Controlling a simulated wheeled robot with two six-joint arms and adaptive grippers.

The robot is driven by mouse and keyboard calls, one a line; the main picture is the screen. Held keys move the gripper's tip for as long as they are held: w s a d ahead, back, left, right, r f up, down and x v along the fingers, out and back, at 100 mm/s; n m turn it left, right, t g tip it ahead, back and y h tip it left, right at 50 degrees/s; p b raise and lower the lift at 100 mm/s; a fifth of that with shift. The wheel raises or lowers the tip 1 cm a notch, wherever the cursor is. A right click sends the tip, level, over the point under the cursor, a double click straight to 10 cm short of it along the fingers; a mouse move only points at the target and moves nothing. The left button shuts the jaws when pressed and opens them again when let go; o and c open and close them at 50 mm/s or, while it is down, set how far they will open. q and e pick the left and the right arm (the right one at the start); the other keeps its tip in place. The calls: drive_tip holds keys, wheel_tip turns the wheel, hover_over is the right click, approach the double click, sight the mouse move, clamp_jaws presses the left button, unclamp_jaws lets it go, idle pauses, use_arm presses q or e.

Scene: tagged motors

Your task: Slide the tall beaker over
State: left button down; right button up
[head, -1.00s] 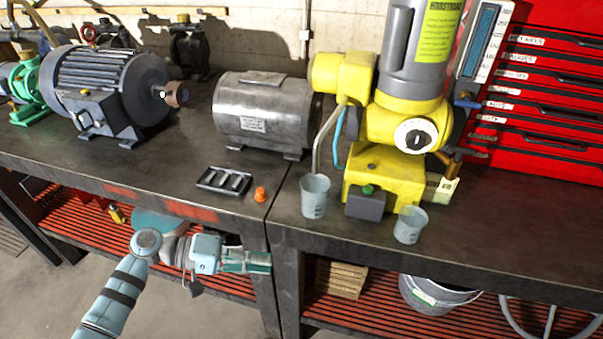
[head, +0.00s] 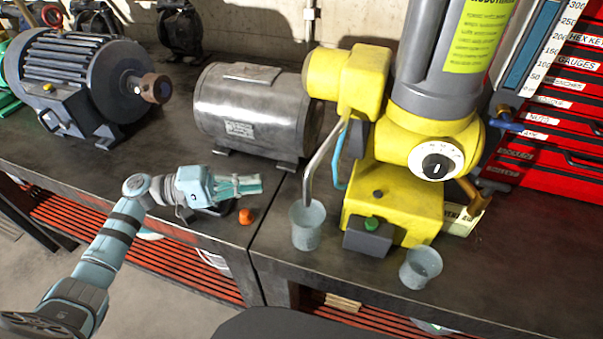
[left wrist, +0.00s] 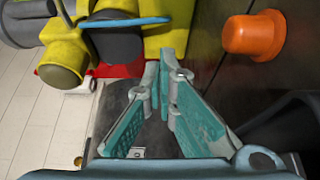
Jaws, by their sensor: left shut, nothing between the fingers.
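In the head view two grey-blue beakers stand upright on the dark workbench (head: 500,265). The taller beaker (head: 306,226) is left of the yellow machine's foot, under its bent metal spout. The shorter beaker (head: 420,268) is right of the foot, nearer the front edge. My left gripper (head: 260,184) is above the bench, left of the tall beaker and apart from it, pointing right. Its teal fingers meet at the tips with nothing between them; they also show in the left wrist view (left wrist: 167,55). No beaker can be made out clearly in the wrist view. My right gripper is not in view.
A small orange cap (head: 246,216) lies between my left gripper and the tall beaker; it shows in the wrist view (left wrist: 254,36). The yellow machine (head: 395,200) stands behind the beakers. A grey motor (head: 250,110) is behind my gripper. Bare bench lies at the right.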

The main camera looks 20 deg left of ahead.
sight(307, 226)
use_arm(q)
drive_tip(key=shift+d+r, duration=0.2)
drive_tip(key=shift+d, duration=0.25)
drive_tip(key=d, duration=0.3)
drive_tip(key=shift+w+d+r+p, duration=0.1)
drive_tip(key=shift+w+r+p, duration=0.2)
drive_tip(key=shift+p, duration=0.1)
drive_tip(key=x, duration=0.6)
drive_tip(key=shift+w+f+p, duration=0.2)
drive_tip(key=shift+p, duration=0.2)
drive_tip(key=s+p, duration=0.1)
drive_tip(key=s, duration=0.2)
drive_tip(key=shift+s+p, duration=0.25)
drive_tip(key=shift+p, duration=0.05)
drive_tip(key=shift+s, duration=0.4)
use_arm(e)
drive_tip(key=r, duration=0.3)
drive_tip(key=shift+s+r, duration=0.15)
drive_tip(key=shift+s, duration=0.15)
use_arm(q)
drive_tip(key=shift+w+f, duration=0.1)
drive_tip(key=shift+w, duration=0.05)
